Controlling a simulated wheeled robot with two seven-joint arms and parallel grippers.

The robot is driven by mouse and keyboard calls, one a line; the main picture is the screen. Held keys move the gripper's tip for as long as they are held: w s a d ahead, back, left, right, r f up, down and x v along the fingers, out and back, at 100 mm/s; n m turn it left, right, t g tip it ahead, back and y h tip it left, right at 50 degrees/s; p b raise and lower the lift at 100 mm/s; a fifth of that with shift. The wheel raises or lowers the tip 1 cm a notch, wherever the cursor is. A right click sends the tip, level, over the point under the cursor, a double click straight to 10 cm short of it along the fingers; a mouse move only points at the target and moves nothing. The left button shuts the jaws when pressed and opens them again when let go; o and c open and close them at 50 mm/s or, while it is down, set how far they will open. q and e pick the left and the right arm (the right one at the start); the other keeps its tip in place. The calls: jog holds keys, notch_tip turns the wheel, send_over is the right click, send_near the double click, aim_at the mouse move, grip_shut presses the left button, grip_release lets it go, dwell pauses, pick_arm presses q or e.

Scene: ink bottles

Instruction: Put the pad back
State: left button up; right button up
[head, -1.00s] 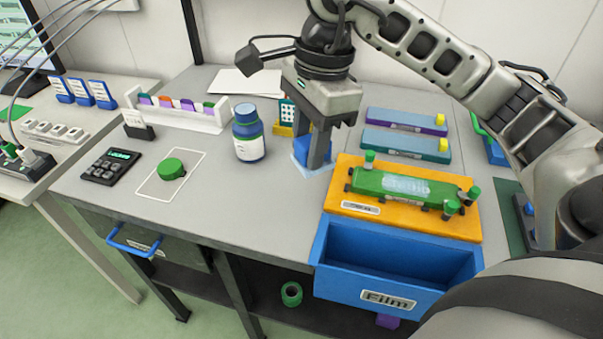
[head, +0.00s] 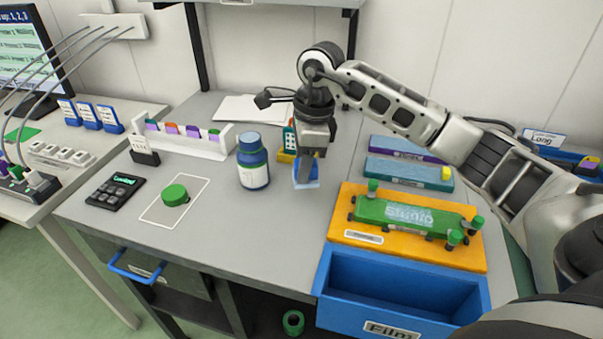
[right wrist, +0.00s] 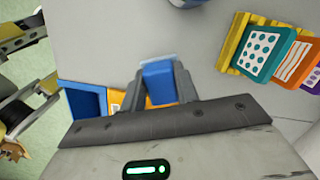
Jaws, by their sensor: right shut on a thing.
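The pad is a small blue block with a pale light-blue base (head: 306,183), near the middle of the desk in the head view. It also shows between the fingers in the right wrist view (right wrist: 158,82). My right gripper (head: 306,168) points down from above and is shut on the pad, with a finger on each side of it. Its fingers also show in the right wrist view (right wrist: 160,88). Whether the pad touches the desk or hangs just above it I cannot tell.
A yellow rack (right wrist: 234,42) with patterned cards stands close behind the pad. A blue bottle (head: 253,160) stands left of it. Right are a green device (head: 408,216) on an orange base and an open blue Film bin (head: 400,328). Desk in front is clear.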

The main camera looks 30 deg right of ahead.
jog(key=shift+w+d+f, duration=0.1)
jog(key=shift+w+f, duration=0.25)
jog(key=shift+f, duration=0.1)
jog(key=shift+w+f, duration=0.1)
jog(key=shift+f, duration=1.75)
jog(key=o, duration=0.9)
jog(key=shift+r+p, duration=0.1)
jog(key=shift+p, duration=0.2)
jog(key=r, duration=0.4)
jog(key=d+r, duration=0.1)
jog(key=r, duration=0.3)
jog(key=r+b, duration=0.1)
jog(key=r, duration=0.3)
jog(key=shift+s+d, duration=0.35)
jog(key=shift+s, duration=0.05)
